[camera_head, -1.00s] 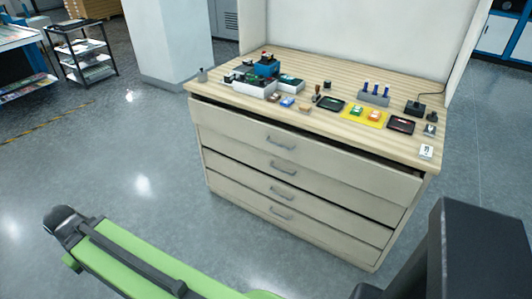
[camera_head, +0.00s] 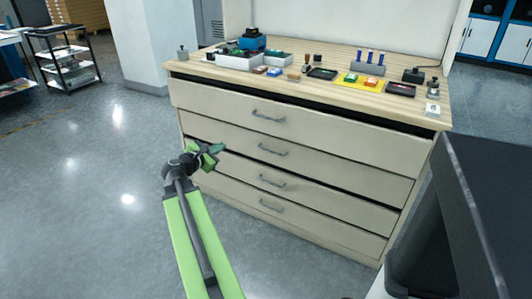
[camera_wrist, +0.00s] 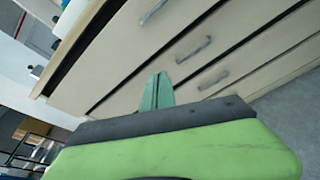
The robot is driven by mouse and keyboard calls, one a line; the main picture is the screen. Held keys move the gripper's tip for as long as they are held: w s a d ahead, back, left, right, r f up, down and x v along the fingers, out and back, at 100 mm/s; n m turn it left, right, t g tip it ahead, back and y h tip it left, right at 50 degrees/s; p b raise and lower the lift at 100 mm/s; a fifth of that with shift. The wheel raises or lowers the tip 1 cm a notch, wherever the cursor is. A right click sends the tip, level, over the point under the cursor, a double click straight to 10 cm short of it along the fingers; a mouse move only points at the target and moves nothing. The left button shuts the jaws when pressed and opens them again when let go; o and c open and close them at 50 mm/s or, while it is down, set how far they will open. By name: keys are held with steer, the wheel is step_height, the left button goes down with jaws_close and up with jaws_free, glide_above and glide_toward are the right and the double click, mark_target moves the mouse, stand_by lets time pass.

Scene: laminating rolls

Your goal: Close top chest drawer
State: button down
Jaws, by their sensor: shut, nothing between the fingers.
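The chest (camera_head: 183,125) has several stacked beige drawers with grey bar handles under a wooden top. The top drawer (camera_head: 330,133) stands slightly out, with a dark gap above its front edge; its handle (camera_head: 268,116) is near the middle of its front. A dark gap also shows under the second drawer (camera_head: 335,167). My gripper (camera_head: 217,148) is shut and empty, in front of the chest's left part, lower than the top drawer. In the wrist view the green fingertips (camera_wrist: 157,90) are together and point toward the drawer fronts. I cannot tell whether they touch one.
A white pillar (camera_head: 150,40) and a black shelf cart (camera_head: 65,58) stand at the left. The floor left of the chest is clear.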

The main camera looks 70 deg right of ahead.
steer(key=s+d+n+g+h+b, duration=0.25)
steer(key=s+d+n, duration=0.25)
steer(key=s+d, duration=0.25)
glide_toward(269, 122)
steer(key=shift+t, duration=0.45)
steer(key=d, duration=0.2)
steer(key=s+d, duration=0.1)
steer(key=d, duration=0.1)
steer(key=s+d, duration=0.1)
steer(key=d, duration=0.1)
steer(key=shift+d+r, duration=0.1)
steer(key=shift+d, duration=0.2)
